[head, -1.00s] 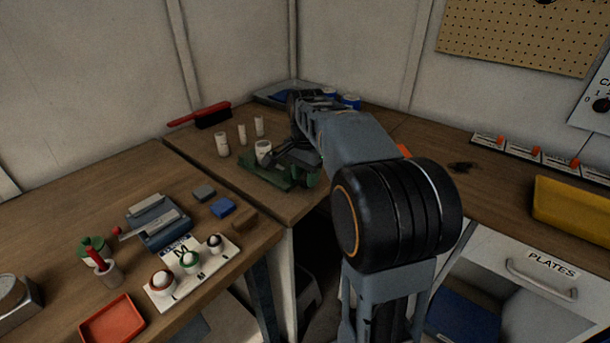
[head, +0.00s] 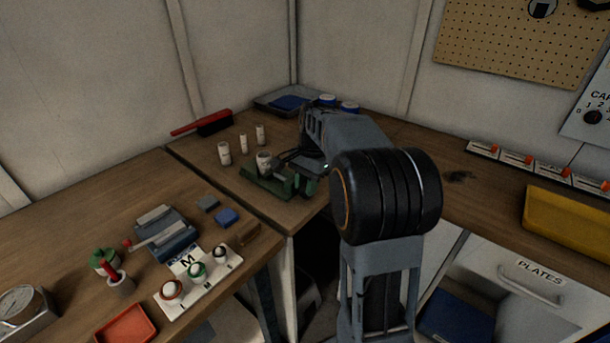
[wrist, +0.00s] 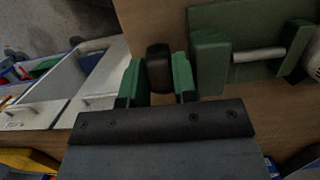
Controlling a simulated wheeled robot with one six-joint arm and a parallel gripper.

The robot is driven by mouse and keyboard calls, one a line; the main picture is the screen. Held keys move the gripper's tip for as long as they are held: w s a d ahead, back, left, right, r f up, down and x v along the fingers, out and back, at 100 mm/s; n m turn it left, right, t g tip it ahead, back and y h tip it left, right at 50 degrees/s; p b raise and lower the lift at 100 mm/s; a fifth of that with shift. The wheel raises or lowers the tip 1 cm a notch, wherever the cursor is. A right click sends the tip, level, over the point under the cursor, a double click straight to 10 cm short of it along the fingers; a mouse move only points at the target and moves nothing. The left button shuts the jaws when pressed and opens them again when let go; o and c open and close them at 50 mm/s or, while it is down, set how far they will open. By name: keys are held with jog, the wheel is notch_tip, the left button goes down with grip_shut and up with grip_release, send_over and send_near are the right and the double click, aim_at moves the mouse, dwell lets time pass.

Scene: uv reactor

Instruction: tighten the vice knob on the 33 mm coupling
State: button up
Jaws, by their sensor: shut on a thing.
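The green vice (head: 268,184) sits on the corner bench near its front edge. A pale cylindrical coupling (head: 264,157) stands upright at the vice; whether the jaws touch it cannot be told. In the wrist view the green vice body (wrist: 209,62) is at upper right with its pale screw rod (wrist: 259,55), and the coupling (wrist: 314,62) is cut by the right edge. My gripper (wrist: 158,82) is shut on the dark vice knob (wrist: 159,62), a green-padded finger on each side. In the head view my arm hides the knob.
Several pale cylinders, one of them here (head: 224,153), stand behind the vice. A red brush (head: 202,124) lies farther left. A yellow bin (head: 567,226) is at right.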

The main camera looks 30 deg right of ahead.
jog(key=y+p, duration=0.1)
jog(key=p, duration=0.2)
jog(key=g+y+p, duration=0.1)
jog(key=y+p, duration=0.1)
jog(key=p, duration=0.1)
jog(key=shift+w+d+r+g, duration=0.1)
jog(key=shift+d+r+g, duration=0.2)
jog(key=shift+d+r, duration=0.1)
jog(key=y+p, duration=0.1)
jog(key=p, duration=0.1)
jog(key=g+y+p, duration=0.1)
jog(key=p, duration=0.1)
jog(key=shift+w+d+f+y, duration=0.1)
jog(key=shift+d+f+y, duration=0.1)
jog(key=shift+f+y, duration=0.1)
jog(key=shift+d+f+g+y+p, duration=0.15)
jog(key=shift+g+y+p, duration=0.15)
jog(key=shift+y+p, duration=0.35)
jog(key=shift+f, duration=0.1)
jog(key=o, duration=0.6)
jog(key=shift+o, duration=0.2)
jog(key=shift+w+p, duration=0.1)
jog(key=shift+p, duration=0.25)
